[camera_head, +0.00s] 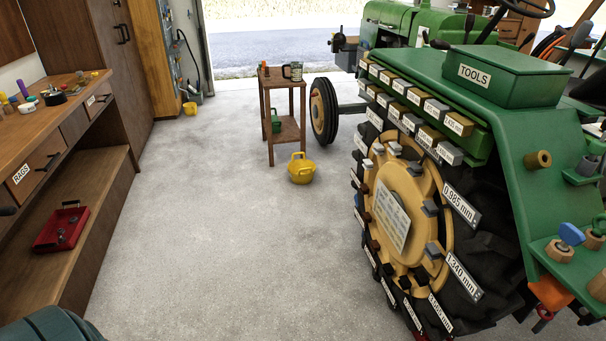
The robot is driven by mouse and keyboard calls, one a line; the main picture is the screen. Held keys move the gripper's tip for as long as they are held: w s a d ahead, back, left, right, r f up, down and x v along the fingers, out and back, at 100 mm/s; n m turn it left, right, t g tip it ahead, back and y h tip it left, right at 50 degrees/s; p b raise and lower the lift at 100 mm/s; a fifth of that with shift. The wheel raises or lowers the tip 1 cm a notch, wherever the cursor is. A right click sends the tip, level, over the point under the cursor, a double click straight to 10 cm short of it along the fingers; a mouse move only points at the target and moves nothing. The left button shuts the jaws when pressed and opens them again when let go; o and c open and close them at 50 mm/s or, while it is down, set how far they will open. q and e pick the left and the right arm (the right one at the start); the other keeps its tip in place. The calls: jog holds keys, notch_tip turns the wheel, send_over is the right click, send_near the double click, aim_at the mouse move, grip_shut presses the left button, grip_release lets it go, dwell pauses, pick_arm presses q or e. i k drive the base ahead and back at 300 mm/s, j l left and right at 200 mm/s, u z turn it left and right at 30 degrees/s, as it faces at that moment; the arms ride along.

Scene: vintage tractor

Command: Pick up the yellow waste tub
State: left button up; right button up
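A second, smaller yellow container (190,108) stands on the floor further back, by the wooden cabinet. I cannot read a label on either one. Neither of my grippers shows in the head view.
The wooden side table (271,84) holds a mug. The green tractor (428,72) with its big rear wheel fills the right. A workbench (75,103) with a red tray (48,243) on its low shelf lines the left. The floor (210,240) between is clear.

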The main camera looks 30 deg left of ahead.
aim_at(302, 169)
jog(key=i+j, duration=0.2)
jog(key=j, duration=0.15)
jog(key=i+j+z, duration=0.1)
jog(key=j, duration=0.25)
jog(key=i+j, duration=0.3)
jog(key=i+j+z, duration=0.1)
jog(key=j, duration=0.3)
jog(key=i+j, duration=0.25)
jog(key=j+z, duration=0.05)
jog(key=j, duration=0.05)
